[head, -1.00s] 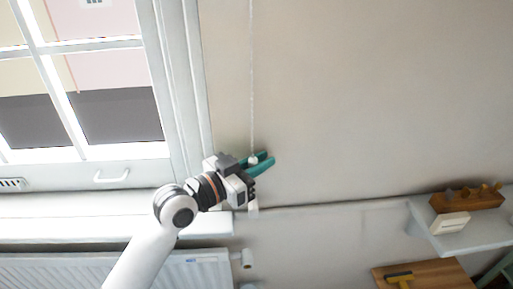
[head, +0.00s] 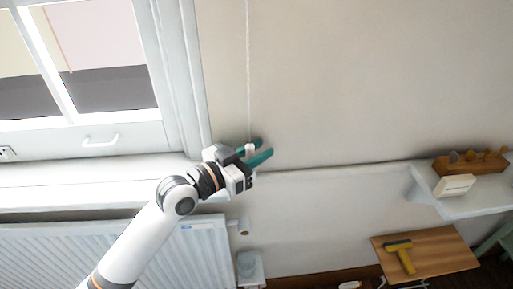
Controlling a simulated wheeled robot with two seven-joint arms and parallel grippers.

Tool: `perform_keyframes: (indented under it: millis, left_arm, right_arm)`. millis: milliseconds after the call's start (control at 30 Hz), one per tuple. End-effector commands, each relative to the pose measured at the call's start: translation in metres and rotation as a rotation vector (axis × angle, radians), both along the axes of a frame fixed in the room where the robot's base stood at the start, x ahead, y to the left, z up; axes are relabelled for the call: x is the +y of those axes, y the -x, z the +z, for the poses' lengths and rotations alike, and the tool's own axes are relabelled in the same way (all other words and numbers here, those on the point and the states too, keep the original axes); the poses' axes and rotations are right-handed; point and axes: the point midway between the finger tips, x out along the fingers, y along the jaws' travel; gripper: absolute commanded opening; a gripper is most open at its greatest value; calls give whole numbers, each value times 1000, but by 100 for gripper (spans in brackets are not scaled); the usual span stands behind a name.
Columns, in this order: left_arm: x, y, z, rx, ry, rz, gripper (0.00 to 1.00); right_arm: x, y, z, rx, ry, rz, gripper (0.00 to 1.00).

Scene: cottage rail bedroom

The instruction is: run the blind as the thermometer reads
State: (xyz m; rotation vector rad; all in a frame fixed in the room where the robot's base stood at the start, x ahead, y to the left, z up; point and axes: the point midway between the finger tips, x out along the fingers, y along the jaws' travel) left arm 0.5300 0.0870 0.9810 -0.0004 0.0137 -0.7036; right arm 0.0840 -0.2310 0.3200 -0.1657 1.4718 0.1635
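A pale cord (head: 248,75) hangs straight down the wall to the right of the window, with a small white knob (head: 250,149) at its lower end. My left gripper (head: 256,152) has teal fingers on either side of this knob and appears shut on it, just above the wall's ledge line. The window (head: 98,85) is at upper left; no blind can be made out clearly. A small cream block (head: 454,185) stands on the wall shelf at right; I cannot tell whether it is the thermometer, and no reading is legible. My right gripper is out of view.
A white sill (head: 90,183) and radiator (head: 170,250) lie below the window, near my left arm. The shelf (head: 480,203) also holds a wooden rack (head: 470,163). A wooden table (head: 435,255) with a yellow-handled tool (head: 402,256) is at lower right. The middle wall is bare.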

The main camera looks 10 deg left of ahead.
Motion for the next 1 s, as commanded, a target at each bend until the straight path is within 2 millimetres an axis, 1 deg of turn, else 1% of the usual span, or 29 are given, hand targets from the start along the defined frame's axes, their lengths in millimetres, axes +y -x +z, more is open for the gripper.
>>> perform_keyframes:
  millis: [267, 367, 467, 700, 800, 900, 1000]
  left_arm:
    - [1, 0, 4, -9, 4, 2, 27]
    - [6, 5, 3, -10, 2, 3, 27]
    - [16, 17, 2, -8, 1, 3, 27]
    - [51, 58, -1, -5, -4, 3, 27]
    - [62, 73, 0, -5, -4, 0, 27]
    - [71, 82, 0, -3, -1, 3, 27]
    - [76, 88, 1, -4, 0, 2, 27]
  right_arm:
    - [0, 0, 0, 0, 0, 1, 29]
    - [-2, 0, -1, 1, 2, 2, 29]
    - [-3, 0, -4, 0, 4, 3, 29]
    - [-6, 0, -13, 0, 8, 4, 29]
    - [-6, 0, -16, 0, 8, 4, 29]
    - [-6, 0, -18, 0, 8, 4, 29]
    - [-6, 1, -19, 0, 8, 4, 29]
